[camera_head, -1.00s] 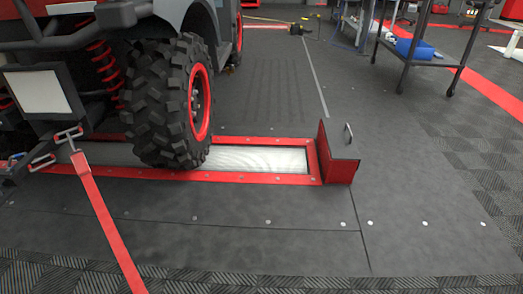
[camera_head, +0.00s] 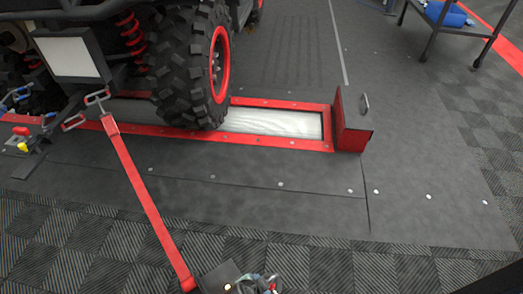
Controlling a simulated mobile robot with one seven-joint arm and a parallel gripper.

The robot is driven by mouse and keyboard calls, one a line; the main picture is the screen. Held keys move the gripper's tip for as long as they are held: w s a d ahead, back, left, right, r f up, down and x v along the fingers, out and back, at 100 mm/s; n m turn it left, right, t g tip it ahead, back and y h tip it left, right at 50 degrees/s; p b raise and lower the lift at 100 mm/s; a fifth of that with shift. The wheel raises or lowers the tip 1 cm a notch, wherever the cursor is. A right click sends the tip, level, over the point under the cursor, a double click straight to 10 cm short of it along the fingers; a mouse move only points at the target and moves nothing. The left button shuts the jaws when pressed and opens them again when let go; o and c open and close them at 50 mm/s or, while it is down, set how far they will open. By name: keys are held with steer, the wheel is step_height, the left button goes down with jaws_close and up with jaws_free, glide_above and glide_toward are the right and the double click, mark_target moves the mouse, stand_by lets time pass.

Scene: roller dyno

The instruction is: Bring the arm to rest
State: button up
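My gripper is not in view. A dark shape (camera_head: 505,282) cuts into the bottom right corner, and I cannot tell whether it is part of my arm. At the bottom edge there is a dark box (camera_head: 218,278) with a small light. Beside it is a cluttered piece with red and teal parts (camera_head: 262,284), cut off by the frame, and I cannot tell what it is.
A vehicle's knobbly tyre (camera_head: 190,75) stands on the red-framed roller (camera_head: 280,122). An upright red plate (camera_head: 352,125) closes its right end. A taut red strap (camera_head: 145,200) crosses the floor at left. A cart (camera_head: 470,30) stands top right. The floor right of centre is clear.

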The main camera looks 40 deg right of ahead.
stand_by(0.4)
